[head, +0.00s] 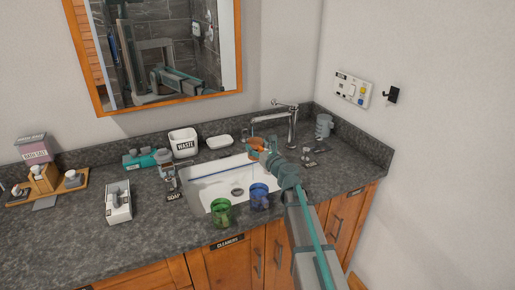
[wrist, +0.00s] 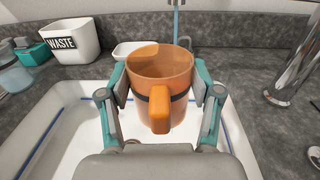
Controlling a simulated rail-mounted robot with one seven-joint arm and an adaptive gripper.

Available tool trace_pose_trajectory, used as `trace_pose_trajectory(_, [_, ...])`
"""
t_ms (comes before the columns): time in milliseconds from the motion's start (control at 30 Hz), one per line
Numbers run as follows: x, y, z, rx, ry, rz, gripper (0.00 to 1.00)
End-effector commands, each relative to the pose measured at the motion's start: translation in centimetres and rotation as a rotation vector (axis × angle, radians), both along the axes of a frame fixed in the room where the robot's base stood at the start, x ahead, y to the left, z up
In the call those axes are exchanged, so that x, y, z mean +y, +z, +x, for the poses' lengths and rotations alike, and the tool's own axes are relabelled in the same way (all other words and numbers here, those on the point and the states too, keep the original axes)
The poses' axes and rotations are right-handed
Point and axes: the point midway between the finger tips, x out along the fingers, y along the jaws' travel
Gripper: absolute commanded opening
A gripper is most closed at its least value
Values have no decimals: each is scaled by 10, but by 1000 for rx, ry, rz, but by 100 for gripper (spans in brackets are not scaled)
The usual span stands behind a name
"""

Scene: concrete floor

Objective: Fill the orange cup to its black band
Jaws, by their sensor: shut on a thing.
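The orange cup (wrist: 160,75) is see-through, with a black band around its middle and a handle towards the wrist camera. My gripper (wrist: 160,100) is shut on the cup, with one finger on each side, and holds it upright over the sink (wrist: 60,125). In the head view the cup (head: 256,144) is partly hidden by my gripper (head: 268,150) and is close to the faucet (head: 291,125) spout. A thin bluish vertical thing shows behind the cup in the wrist view; I cannot tell whether it is water. The level inside the cup is unclear.
A green cup (head: 221,212) and a blue cup (head: 260,197) stand at the sink's front edge. A waste bin (head: 183,142) and a white soap dish (head: 219,142) stand behind the sink. A soap dispenser (head: 171,183) stands to its left. A grey mug (head: 323,126) is right of the faucet.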

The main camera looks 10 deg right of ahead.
Motion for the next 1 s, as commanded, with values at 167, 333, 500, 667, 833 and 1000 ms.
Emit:
trace_pose_trajectory(167, [0,0,1,0,0,0,35])
trace_pose_trajectory(333, [0,0,10,0,0,0,35])
trace_pose_trajectory(500, [0,0,25,0,0,0,35])
trace_pose_trajectory(667, [0,0,39,0,0,0,35])
trace_pose_trajectory(833, [0,0,54,0,0,0,35])
trace_pose_trajectory(1000, [0,0,67,0,0,0,35])
